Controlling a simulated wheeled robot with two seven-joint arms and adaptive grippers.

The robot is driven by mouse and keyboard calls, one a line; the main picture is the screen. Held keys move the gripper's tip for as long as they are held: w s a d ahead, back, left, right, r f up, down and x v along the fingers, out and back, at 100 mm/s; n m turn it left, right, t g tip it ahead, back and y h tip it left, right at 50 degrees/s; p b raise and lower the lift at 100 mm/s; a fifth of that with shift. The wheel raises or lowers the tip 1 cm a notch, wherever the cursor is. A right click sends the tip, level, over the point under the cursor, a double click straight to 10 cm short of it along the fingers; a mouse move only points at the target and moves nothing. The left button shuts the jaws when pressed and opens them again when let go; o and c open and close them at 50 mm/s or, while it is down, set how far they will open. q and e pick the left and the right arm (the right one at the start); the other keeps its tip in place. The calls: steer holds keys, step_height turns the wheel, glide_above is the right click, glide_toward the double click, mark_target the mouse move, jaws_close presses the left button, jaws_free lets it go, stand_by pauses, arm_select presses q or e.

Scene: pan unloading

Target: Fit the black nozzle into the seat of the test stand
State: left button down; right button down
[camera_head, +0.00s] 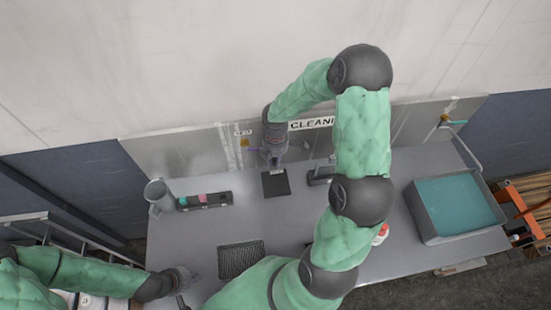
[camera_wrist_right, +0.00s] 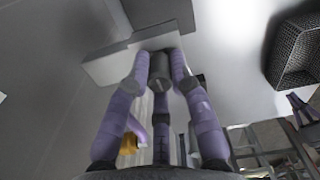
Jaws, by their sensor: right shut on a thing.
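My right gripper (camera_head: 274,163) is over the back middle of the table. In the right wrist view, its purple fingers (camera_wrist_right: 160,85) are shut around the black nozzle (camera_wrist_right: 159,70), a short dark cylinder. The nozzle's far end is at a pale grey block (camera_wrist_right: 112,68), which looks like part of the test stand. I cannot tell whether the nozzle is in the seat or only in front of it. In the head view the nozzle is too small and hidden to make out. My left gripper (camera_head: 188,284) is at the table's front left, fingers apart and empty.
A dark mesh basket (camera_head: 241,259) lies at the front; a black square pad (camera_head: 276,184) lies below my right gripper. A grey mug (camera_head: 158,198) and a narrow tray (camera_head: 218,199) stand left. A bin of teal liquid (camera_head: 419,212) stands right. My right arm covers the table's middle right.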

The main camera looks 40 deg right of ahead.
steer(key=shift+f, duration=0.2)
steer(key=c, duration=1)
jaws_free()
steer(key=shift+r, duration=0.1)
step_height(320, 180, up, 12)
steer(key=shift+f, duration=0.1)
